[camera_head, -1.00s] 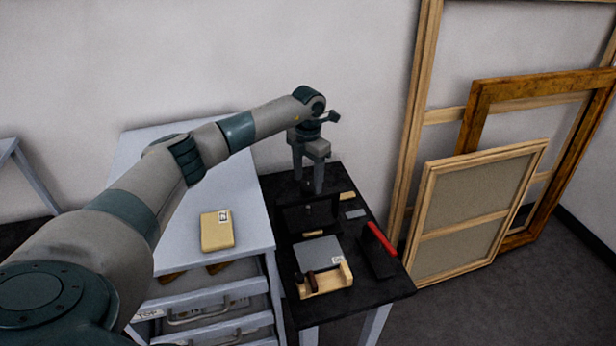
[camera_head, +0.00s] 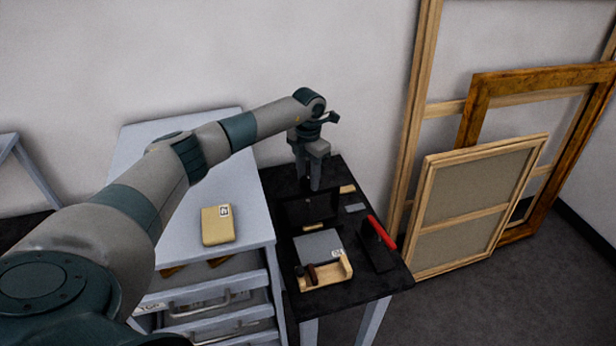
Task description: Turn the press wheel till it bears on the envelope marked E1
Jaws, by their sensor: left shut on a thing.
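My left gripper (camera_head: 308,182) points down over the dark press (camera_head: 309,208) at the back of the black table. Its fingers are shut on the top of the press, where the press wheel is mostly hidden by them. A tan envelope (camera_head: 217,226) with a small white label lies on the pale cabinet top, apart from the press. Its label is too small to read for sure. I cannot see whether an envelope lies under the press. My right gripper is not in view.
On the black table (camera_head: 345,299) are a grey plate (camera_head: 318,244) by a wooden holder (camera_head: 328,273), a red-handled tool (camera_head: 381,232) and a small grey block (camera_head: 355,208). The pale cabinet (camera_head: 262,222) with an open drawer adjoins on the left. Frames (camera_head: 478,200) lean at right.

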